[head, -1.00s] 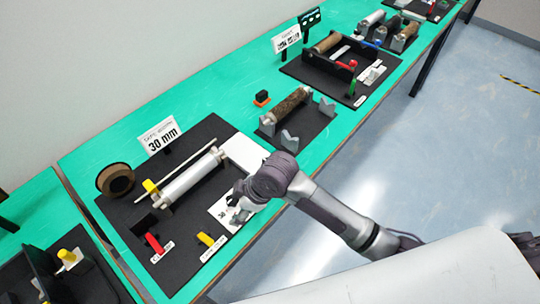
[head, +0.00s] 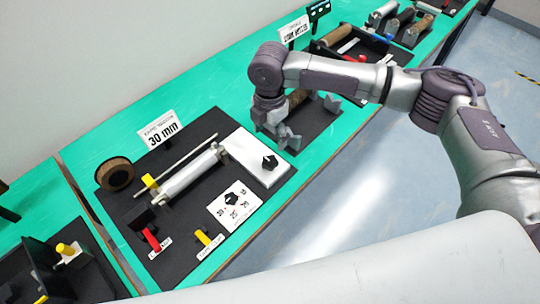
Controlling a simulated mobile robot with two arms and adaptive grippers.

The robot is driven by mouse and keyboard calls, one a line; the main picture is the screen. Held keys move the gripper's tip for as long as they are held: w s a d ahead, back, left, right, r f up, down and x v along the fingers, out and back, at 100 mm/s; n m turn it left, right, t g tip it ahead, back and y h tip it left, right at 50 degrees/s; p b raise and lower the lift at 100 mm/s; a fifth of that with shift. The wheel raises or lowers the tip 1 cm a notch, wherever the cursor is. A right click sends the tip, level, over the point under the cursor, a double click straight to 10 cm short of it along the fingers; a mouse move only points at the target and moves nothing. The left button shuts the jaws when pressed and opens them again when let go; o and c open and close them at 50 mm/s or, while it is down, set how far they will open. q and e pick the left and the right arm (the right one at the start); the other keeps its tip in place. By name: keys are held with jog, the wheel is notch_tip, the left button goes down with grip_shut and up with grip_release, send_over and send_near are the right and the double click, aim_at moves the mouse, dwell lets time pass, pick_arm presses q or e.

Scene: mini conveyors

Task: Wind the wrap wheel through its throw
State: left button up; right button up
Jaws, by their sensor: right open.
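The black board (head: 200,128) carries a station with a white roller (head: 188,176), a white block with a black knob (head: 270,162), and a white dial card (head: 244,190) with a black many-sided knob (head: 232,199). I cannot tell which part is called the wrap wheel. A brown ring (head: 115,174) stands at the board's left end. My right gripper (head: 286,138) is open and empty, pointing down just beyond the white block, by the neighbouring brown roll station. It appears apart from both knobs. My left gripper is out of view.
A sign reading 30 mm (head: 160,130) stands behind the board. Red (head: 151,239) and yellow (head: 203,237) levers are at its front. The brown roll (head: 297,97) is partly hidden by my arm. More stations line the green table (head: 210,92).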

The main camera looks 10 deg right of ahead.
aim_at(270, 161)
notch_tip(270, 161, down, 12)
jog(key=shift+r+p, duration=0.2)
jog(key=shift+p, duration=0.9)
jog(key=shift+c, duration=0.3)
jog(key=c, duration=1.1)
